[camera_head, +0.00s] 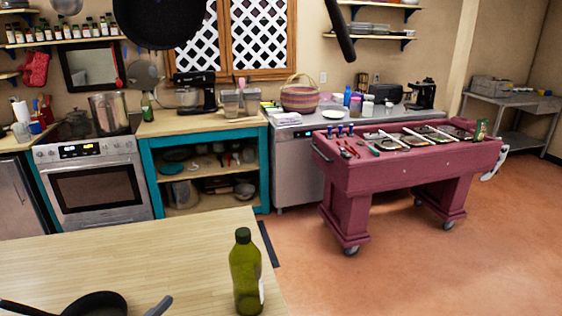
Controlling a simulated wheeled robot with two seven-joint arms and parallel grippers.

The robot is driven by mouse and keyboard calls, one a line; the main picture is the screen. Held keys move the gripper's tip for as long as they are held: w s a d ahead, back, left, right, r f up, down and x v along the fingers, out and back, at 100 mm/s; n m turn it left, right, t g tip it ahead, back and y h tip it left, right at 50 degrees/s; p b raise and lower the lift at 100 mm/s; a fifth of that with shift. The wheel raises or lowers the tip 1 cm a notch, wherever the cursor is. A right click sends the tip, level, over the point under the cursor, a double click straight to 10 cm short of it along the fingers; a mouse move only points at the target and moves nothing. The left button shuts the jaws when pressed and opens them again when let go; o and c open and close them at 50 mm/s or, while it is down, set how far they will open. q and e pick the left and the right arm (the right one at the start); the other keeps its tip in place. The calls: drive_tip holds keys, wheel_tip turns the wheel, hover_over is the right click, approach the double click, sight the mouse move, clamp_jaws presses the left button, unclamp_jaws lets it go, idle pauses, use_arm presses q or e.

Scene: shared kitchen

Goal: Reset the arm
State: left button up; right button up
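Neither of my arms shows in the head view, and both grippers are out of the picture. The task names no other object. Nearest to me is a light wooden counter (130,252) at the lower left. A green bottle (245,270) stands upright on it near its right edge. A dark pan (95,304) is partly cut off by the bottom edge of the picture.
A dark pan (160,22) and a dark handle-like object (341,32) hang close at the top. A maroon wheeled cart (400,172) holding utensils stands right of centre. A stove (95,185) stands at the left. The orange floor (330,280) is clear at the lower right.

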use_arm(q)
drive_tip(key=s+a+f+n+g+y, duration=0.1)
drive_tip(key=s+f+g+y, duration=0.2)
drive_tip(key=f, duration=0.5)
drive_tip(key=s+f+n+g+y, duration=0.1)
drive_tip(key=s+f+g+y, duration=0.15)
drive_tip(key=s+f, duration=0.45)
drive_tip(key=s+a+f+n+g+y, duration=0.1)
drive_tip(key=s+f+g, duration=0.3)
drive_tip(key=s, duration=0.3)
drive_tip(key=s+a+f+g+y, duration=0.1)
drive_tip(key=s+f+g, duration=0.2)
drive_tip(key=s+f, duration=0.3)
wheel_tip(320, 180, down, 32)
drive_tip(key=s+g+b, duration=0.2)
drive_tip(key=b, duration=0.3)
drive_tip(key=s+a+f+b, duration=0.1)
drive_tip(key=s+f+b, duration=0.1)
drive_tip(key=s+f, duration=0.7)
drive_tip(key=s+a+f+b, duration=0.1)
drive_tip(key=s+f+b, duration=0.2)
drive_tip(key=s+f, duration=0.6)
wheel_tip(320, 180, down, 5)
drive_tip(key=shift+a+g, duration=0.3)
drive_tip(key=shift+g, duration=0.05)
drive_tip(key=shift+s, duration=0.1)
